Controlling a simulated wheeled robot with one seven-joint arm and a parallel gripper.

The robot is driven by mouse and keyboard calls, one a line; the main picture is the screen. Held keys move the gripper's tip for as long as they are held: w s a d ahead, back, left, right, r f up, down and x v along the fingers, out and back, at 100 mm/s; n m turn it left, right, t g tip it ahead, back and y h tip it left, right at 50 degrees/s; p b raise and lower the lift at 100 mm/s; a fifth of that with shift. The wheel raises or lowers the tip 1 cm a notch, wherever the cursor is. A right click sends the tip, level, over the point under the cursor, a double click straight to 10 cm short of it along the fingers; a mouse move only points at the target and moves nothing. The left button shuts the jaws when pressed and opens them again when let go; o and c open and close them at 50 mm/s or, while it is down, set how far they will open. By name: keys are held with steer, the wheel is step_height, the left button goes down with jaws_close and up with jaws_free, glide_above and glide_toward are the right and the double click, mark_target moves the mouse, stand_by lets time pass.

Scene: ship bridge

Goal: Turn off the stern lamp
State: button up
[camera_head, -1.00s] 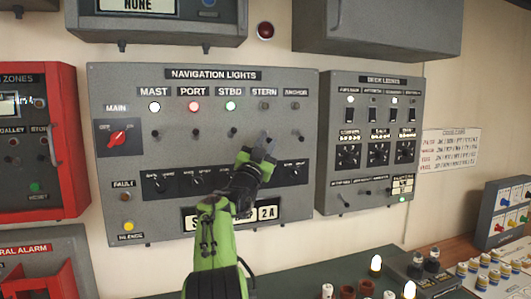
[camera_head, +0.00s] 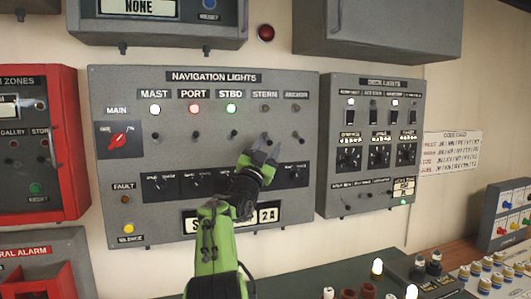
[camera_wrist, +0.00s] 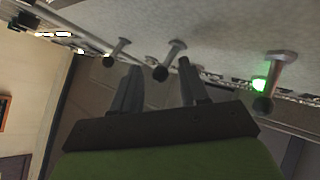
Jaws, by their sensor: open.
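The navigation lights panel (camera_head: 103,80) hangs on the wall in the head view. Its stern lamp (camera_head: 265,109) is dark, while the mast (camera_head: 155,109), port (camera_head: 194,108) and starboard (camera_head: 232,108) lamps are lit. My gripper (camera_head: 265,145) is open in front of the stern column, just below its lamp, and partly covers the stern switch. In the wrist view, a switch lever (camera_wrist: 162,68) that looks like the stern one shows between the fingertips (camera_wrist: 160,66). I cannot tell whether they touch it. The starboard lever (camera_wrist: 265,98) is at the right, beside a green glow.
Neighbouring levers stand close on both sides, including the anchor switch (camera_head: 299,137). A row of knobs lies below, partly behind my arm. The deck lights panel (camera_head: 327,150) is at the right and a red box (camera_head: 67,140) at the left.

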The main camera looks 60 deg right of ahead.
steer(key=b+v, duration=0.8)
steer(key=v, duration=0.7)
steer(key=shift+a+f, duration=0.2)
steer(key=shift+a, duration=0.05)
